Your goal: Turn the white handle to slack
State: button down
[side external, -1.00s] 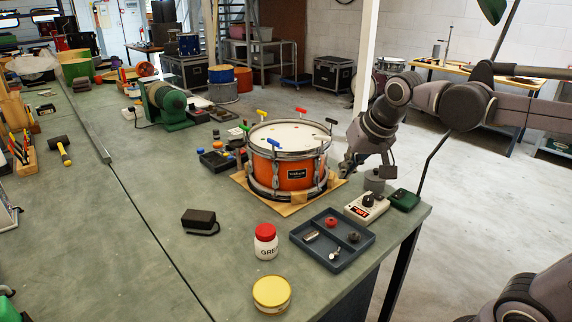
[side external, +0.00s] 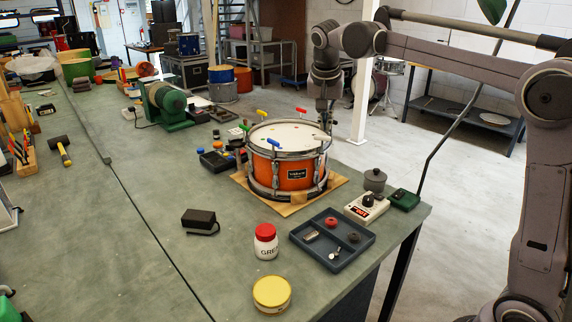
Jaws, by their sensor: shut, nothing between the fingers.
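The orange snare drum (side external: 285,178) stands on a wooden board (side external: 240,183) on the green bench. Coloured key handles stick up around its rim. A small pale handle at the right front rim looks like the white handle (side external: 320,137). A yellow handle (side external: 261,112), a red handle (side external: 300,110) and a blue handle (side external: 273,144) also stand on the rim. My gripper (side external: 326,126) points down over the right back rim, behind the white handle in the picture. It is shut and empty. The black handle's place is hidden by it, and I cannot tell whether they touch.
A blue tray (side external: 364,238) with small parts, a red-capped jar (side external: 265,242) and a yellow-lidded tin (side external: 271,293) stand in front. A meter box (side external: 366,207) and a grey lidded pot (side external: 375,179) sit at right.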

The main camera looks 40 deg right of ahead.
aim_at(322, 142)
jog(key=w+d+f, duration=0.4)
jog(key=d+f, duration=0.1)
jog(key=f, duration=0.2)
jog(key=shift+d+f, duration=0.15)
jog(key=shift+d, duration=0.15)
jog(key=shift+s+d+n+t+y, duration=0.1)
jog(key=shift+d+n+t+y, duration=0.1)
jog(key=shift+n, duration=0.55)
jog(key=shift+s+d+n+t+y, duration=0.1)
jog(key=shift+d+n+t+y, duration=0.1)
jog(key=shift+n, duration=0.55)
